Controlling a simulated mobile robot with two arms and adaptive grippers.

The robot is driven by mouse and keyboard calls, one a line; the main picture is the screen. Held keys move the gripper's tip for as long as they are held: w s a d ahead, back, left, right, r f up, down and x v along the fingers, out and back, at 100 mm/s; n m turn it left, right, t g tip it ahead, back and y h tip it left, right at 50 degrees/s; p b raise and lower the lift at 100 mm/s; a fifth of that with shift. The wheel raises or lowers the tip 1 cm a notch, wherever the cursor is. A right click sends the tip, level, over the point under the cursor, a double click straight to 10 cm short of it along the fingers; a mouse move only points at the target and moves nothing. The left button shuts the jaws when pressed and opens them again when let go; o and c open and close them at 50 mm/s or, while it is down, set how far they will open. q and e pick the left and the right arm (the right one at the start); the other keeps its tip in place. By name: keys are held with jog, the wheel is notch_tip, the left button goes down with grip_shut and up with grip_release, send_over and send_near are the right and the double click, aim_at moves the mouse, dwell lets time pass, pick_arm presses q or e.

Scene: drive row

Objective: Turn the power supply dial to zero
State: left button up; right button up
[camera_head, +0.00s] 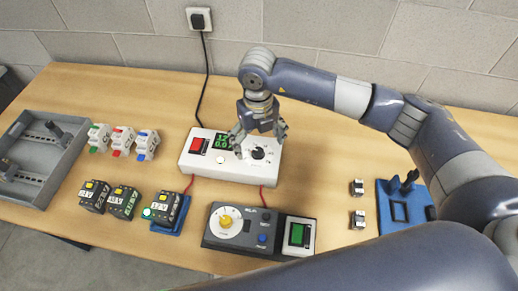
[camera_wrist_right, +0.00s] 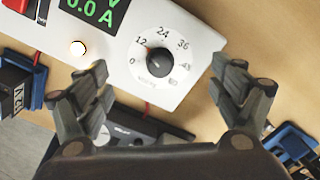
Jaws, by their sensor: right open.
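The white power supply (camera_head: 205,170) stands on the table below the wall socket. Its black dial (camera_head: 258,153) also shows in the right wrist view (camera_wrist_right: 153,56), ringed by the marks 0, 12, 24, 36 and more. A small orange mark on the dial appears to point near 12. The green display (camera_head: 221,141) seems to read about 12 V, with 0.0 A below in the right wrist view (camera_wrist_right: 98,8). My right gripper (camera_head: 259,138) is open and empty above the dial, its fingers (camera_wrist_right: 160,68) on either side, apart from it. My left gripper is not in view.
A red switch (camera_head: 199,145) and a lit lamp (camera_head: 220,159) are on the supply. A grey meter box (camera_head: 238,243) stands in front, with red leads. Battery-like blocks (camera_head: 124,202) and breakers (camera_head: 122,141) stand left; a blue fixture (camera_head: 386,214) stands right.

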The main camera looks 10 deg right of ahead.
aim_at(259, 152)
jog(key=shift+f, duration=0.1)
jog(key=shift+f+b, duration=1.75)
jog(key=shift+b, duration=0.05)
jog(key=shift+c, duration=0.6)
jog(key=c, duration=1.5)
jog(key=shift+s, duration=0.1)
jog(key=shift+c, duration=0.4)
